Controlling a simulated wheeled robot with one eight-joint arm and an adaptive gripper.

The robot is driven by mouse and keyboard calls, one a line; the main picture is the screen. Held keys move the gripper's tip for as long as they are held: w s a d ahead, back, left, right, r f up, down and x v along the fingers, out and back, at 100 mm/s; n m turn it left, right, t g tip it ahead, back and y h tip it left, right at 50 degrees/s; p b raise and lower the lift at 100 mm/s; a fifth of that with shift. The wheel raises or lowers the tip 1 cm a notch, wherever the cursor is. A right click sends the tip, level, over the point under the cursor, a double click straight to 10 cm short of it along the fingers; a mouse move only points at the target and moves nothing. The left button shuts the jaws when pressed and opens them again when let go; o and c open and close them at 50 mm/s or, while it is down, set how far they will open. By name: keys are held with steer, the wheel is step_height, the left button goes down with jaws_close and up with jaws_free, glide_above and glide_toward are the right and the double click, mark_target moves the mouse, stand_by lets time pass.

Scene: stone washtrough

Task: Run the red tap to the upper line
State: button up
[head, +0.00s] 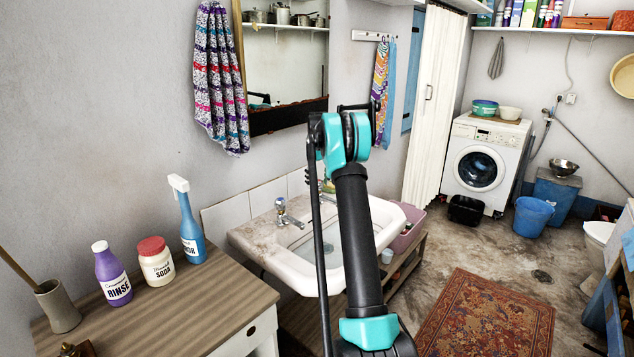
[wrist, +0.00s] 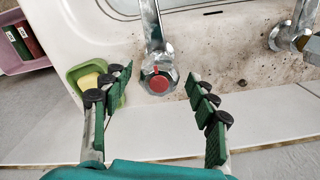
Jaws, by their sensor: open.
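The red tap (wrist: 158,81), a chrome knob with a red disc on top, stands at the basin's back ledge in the wrist view. My gripper (wrist: 160,73) is open, with one green-padded finger on each side of the knob and gaps between. In the head view my arm hides the red tap and most of my gripper. The white basin (head: 306,283) shows partly behind my arm; its rim shows in the wrist view (wrist: 62,60). I cannot make out a fill line or water in it.
A blue-marked tap (head: 281,212) stands left of my arm, and at right in the wrist view (wrist: 290,38). A green dish with yellow soap (wrist: 90,78) sits beside my left finger. Bottles (head: 192,232) stand on the wooden counter (head: 190,310). A pink tub (head: 409,229) is beyond the basin.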

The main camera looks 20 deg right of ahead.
steer(key=c, duration=1.2)
steer(key=shift+o, duration=0.2)
steer(key=shift+a+n, duration=0.1)
steer(key=shift+n, duration=2.9)
steer(key=o, duration=1.2)
steer(key=shift+c, duration=0.2)
